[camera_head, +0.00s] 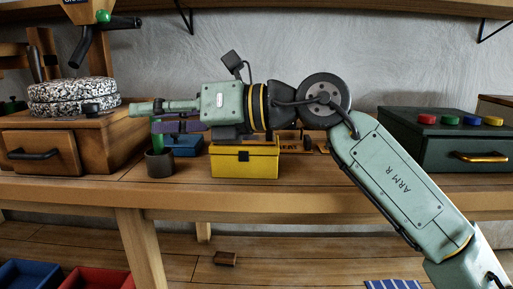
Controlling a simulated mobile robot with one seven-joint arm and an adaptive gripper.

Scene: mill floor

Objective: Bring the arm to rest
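My arm (395,185), pale green and marked "ARM R", reaches up from the lower right and bends at a dark round joint. Its forearm runs left, level, above the workbench (300,185). My gripper (140,108) points left, near the right side of the stone mill. It is seen side-on, and one finger seems to cover the other. I see nothing clearly held in it. A dark green upright piece (156,135) shows just below the fingers, above a dark cup (159,164); I cannot tell whether it touches my gripper.
A wooden mill (70,128) with speckled stones stands at left. A yellow box (244,162) and a blue container (185,146) sit under the forearm. A dark green box (440,151) with coloured knobs stands at right. Blue (27,275) and red (97,279) bins lie below.

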